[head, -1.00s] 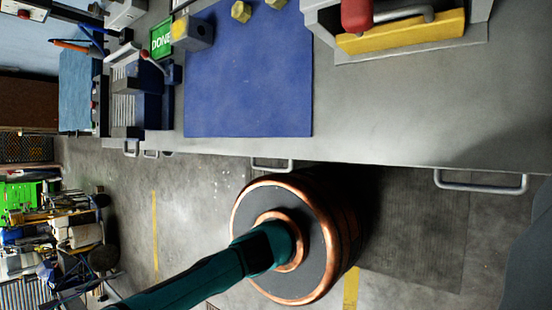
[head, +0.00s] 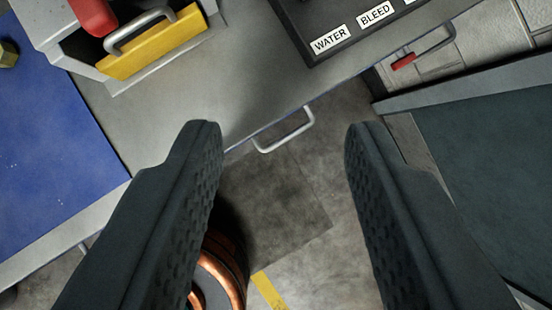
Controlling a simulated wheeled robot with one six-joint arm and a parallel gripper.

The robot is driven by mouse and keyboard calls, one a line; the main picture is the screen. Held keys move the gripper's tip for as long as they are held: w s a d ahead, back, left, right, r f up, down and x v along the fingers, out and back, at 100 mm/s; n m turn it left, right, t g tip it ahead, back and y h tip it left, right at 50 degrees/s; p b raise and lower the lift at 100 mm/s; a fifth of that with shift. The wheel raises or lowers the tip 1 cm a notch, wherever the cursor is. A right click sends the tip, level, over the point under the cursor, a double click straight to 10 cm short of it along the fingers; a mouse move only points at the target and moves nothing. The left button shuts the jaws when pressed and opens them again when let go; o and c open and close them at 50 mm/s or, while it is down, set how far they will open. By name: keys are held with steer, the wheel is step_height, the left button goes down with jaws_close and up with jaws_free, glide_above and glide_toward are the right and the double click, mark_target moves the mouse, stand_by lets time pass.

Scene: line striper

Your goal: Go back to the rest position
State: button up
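My gripper (head: 284,138) is open, with its two dark, ridged fingers wide apart. Nothing is between the fingers. The fingers point toward the edge of the grey workbench (head: 190,105) and a metal handle (head: 287,132) on its front. The gripper appears to be apart from both.
A copper-banded drum (head: 222,265) stands on the floor, partly behind the left finger. A blue mat (head: 50,150), a grey holder with a yellow block (head: 152,45) and red part (head: 95,15), and a tray labelled WATER and BLEED (head: 345,40) are on the bench. A dark green surface (head: 490,160) is at right.

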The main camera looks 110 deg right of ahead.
steer(key=shift+s, duration=0.15)
steer(key=s+a+f+m+t, duration=0.1)
steer(key=s+f+m+t, duration=0.1)
steer(key=s, duration=1)
steer(key=s+a+f+m+t+h, duration=0.1)
steer(key=s+f+t, duration=0.2)
steer(key=s, duration=0.9)
steer(key=s+a+f+m+t+h, duration=0.1)
steer(key=s+t, duration=0.5)
steer(key=s, duration=0.6)
step_height(320, 180, down, 2)
steer(key=shift+s+f+m, duration=0.1)
steer(key=shift+s+m, duration=0.25)
steer(key=shift+m, duration=0.45)
